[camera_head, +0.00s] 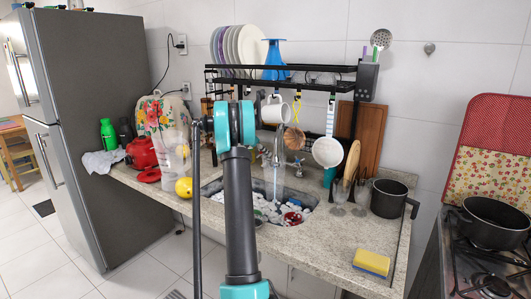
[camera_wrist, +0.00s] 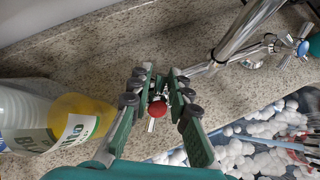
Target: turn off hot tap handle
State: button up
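The hot tap handle (camera_wrist: 157,109) has a red cap and short silver spokes, and shows between my gripper's fingers in the wrist view. My gripper (camera_wrist: 164,80) is open, with one green finger on each side of the handle. I cannot tell whether either finger touches it. The chrome faucet (camera_wrist: 232,38) rises to the right, with the blue-capped cold tap handle (camera_wrist: 303,47) beyond it. In the head view the faucet (camera_head: 277,150) stands behind the sink, with a pale streak like running water below it. My arm hides the hot handle and my gripper there.
The sink (camera_head: 210,189) holds many white pebble-like pieces. A bottle with a yellow part (camera_wrist: 35,118) stands close left of my gripper. A black dish rack (camera_head: 310,85) spans above the sink, with a hanging white mug (camera_head: 274,110) and strainer (camera_head: 328,152). A sponge (camera_head: 371,262) lies front right.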

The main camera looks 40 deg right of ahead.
grip_shut()
jog(key=m, duration=0.2)
jog(key=m+y, duration=0.1)
jog(key=m, duration=0.1)
jog(key=shift+s+a+f, duration=0.15)
jog(key=shift+s+f, duration=0.05)
jog(key=shift+s, duration=0.05)
jog(key=shift+a+f, duration=0.1)
jog(key=shift+a, duration=0.05)
dwell(0.9)
jog(key=shift+o, duration=2.2)
grip_release()
